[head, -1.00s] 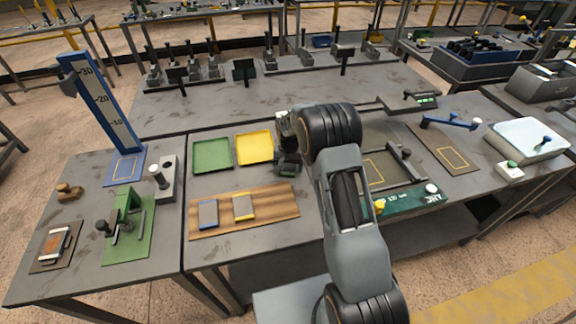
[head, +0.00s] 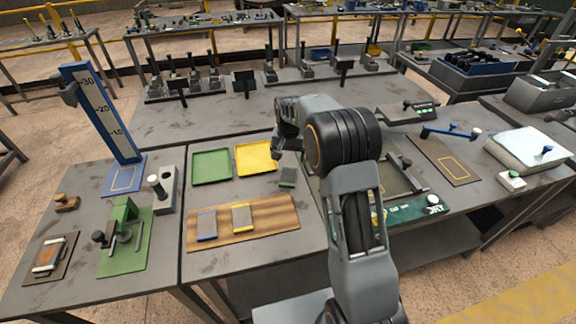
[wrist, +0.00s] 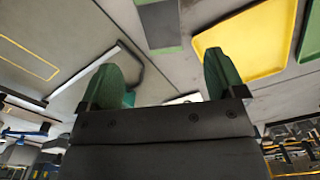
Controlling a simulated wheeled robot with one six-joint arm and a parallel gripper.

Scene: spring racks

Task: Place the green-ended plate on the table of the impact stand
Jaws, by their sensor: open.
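The green-ended plate (head: 287,176) is a small grey block with green at its end. It lies flat on the middle table, right of the yellow tray; it also shows at the top of the wrist view (wrist: 160,22). My gripper (head: 278,152) is above the table, just behind and above the plate, apart from it. In the wrist view its two green-tipped fingers (wrist: 163,68) are spread with nothing between them.
A green tray (head: 211,167) and a yellow tray (head: 256,159) stand left of the plate. A wooden board (head: 220,237) in front holds blue-ended and yellow-ended plates. A grey block with a knob (head: 165,200) and a green fixture (head: 118,258) stand near the impact stand.

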